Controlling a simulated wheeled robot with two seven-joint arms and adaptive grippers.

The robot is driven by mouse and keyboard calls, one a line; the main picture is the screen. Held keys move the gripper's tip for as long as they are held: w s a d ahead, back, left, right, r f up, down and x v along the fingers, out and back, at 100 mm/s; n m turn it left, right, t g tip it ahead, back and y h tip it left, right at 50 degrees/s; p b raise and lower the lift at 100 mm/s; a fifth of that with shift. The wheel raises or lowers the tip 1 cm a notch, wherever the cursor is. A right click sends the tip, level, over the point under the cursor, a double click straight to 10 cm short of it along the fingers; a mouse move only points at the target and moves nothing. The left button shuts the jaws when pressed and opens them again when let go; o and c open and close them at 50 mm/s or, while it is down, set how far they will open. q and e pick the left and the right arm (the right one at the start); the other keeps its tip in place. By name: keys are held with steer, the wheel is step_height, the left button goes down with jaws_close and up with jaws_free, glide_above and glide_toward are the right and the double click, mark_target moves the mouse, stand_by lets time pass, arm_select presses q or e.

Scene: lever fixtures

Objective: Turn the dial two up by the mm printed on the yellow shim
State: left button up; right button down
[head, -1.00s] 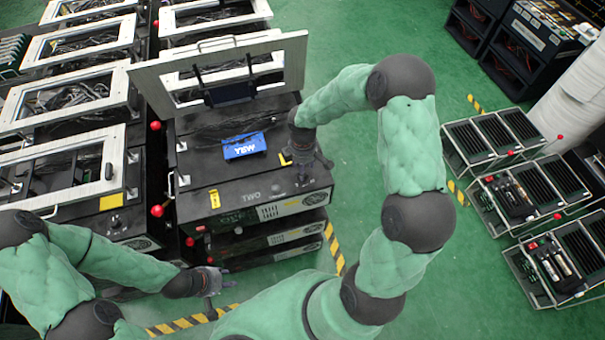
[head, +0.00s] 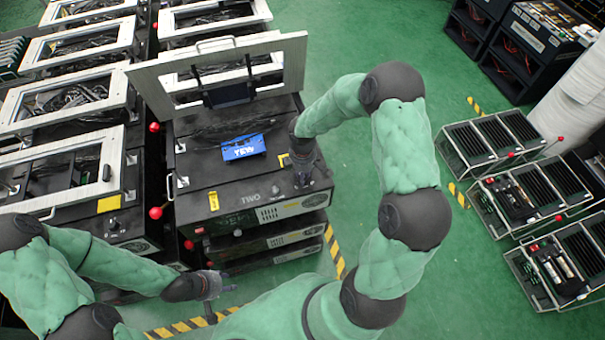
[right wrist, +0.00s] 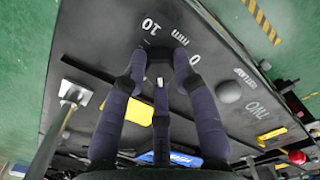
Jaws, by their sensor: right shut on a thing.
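The dial (right wrist: 160,67) is a dark knob on the black cabinet top, with "10", "mm" and "0" printed beside it in the right wrist view. My right gripper (right wrist: 160,62) is shut on the dial, its purple-grey fingers around it. In the head view the right gripper (head: 303,182) hides most of the dial, right of the printed "TWO" (head: 251,197). The yellow shim (head: 213,201) lies left of that label; it also shows in the right wrist view (right wrist: 272,133). Its print is too small to read. My left gripper (head: 214,290) is open and empty, in front of the cabinet.
A blue-lit display (head: 243,147) stands on the cabinet behind the dial, under a raised framed lid (head: 285,65). Red-knobbed levers (head: 156,212) line the left side. A grey round knob (right wrist: 228,92) is beside the dial.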

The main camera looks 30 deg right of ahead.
steer(key=m+b, duration=0.2)
steer(key=m, duration=0.1)
steer(key=shift+f+m, duration=0.1)
steer(key=shift+m, duration=0.3)
steer(key=shift+m+b, duration=0.95)
steer(key=shift+m, duration=0.95)
steer(key=shift+w, duration=0.1)
steer(key=c, duration=1)
jaws_free()
step_height(320, 180, up, 12)
steer(key=shift+r, duration=0.15)
